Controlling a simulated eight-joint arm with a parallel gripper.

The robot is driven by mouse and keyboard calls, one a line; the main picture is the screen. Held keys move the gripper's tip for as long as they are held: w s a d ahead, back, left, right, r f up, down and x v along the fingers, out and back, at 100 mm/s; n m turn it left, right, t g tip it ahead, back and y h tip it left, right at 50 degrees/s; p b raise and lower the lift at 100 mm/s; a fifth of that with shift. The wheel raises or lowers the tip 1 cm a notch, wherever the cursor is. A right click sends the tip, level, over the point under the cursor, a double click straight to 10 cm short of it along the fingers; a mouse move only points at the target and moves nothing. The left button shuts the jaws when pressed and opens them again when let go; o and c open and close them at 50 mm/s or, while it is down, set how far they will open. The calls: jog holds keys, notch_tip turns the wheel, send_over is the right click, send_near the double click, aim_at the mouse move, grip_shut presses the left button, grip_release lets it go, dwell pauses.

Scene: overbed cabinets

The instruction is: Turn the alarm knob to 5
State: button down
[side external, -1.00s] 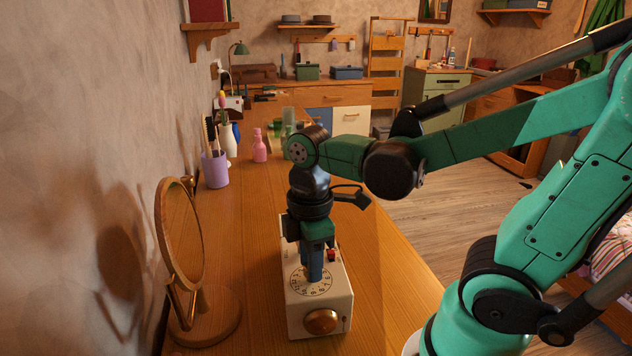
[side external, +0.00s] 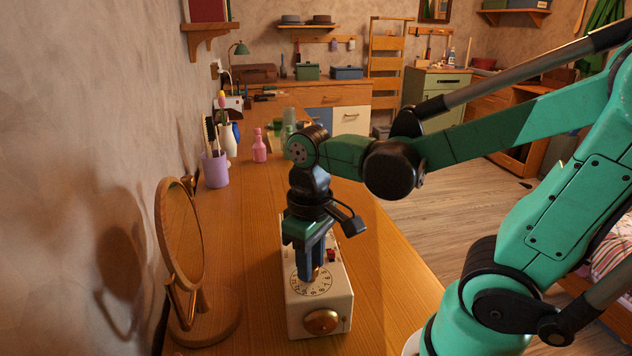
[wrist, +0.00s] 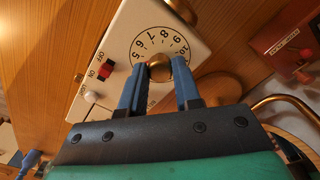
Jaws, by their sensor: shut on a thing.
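The cream alarm box (side external: 335,306) stands on the wooden worktop, with a round numbered dial (side external: 325,285) on its top. The dial (wrist: 146,38) also shows in the wrist view, with part of its numbers hidden by my fingers. At its centre is a brass knob (wrist: 160,69), between my two blue fingers. My gripper (wrist: 163,72) is shut on the knob from above; it also shows in the side view (side external: 312,275). I cannot tell which number the knob points to.
The box also carries a red on/off switch (wrist: 106,70), a small pale button (wrist: 91,96) and a brass dome (side external: 321,321) on its front. A round mirror (side external: 183,240) stands close at left. Bottles (side external: 259,147) and a brush cup (side external: 215,169) stand farther back. The worktop right of the box is clear.

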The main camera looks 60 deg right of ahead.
jog(key=shift+m, duration=1.7)
jog(key=c, duration=0.6)
grip_release()
jog(key=shift+r, duration=0.1)
jog(key=shift+r, duration=2.7)
jog(key=w+n+t, duration=0.1)
jog(key=f+t, duration=0.1)
jog(key=t, duration=0.1)
jog(key=w+f+n+t, duration=0.1)
jog(key=t, duration=0.1)
jog(key=shift+w+a+n, duration=0.15)
jog(key=shift+w+n, duration=0.15)
jog(key=shift+w, duration=0.05)
jog(key=shift+w+n+t, duration=0.5)
jog(key=shift+w+t, duration=0.05)
jog(key=shift+t, duration=0.55)
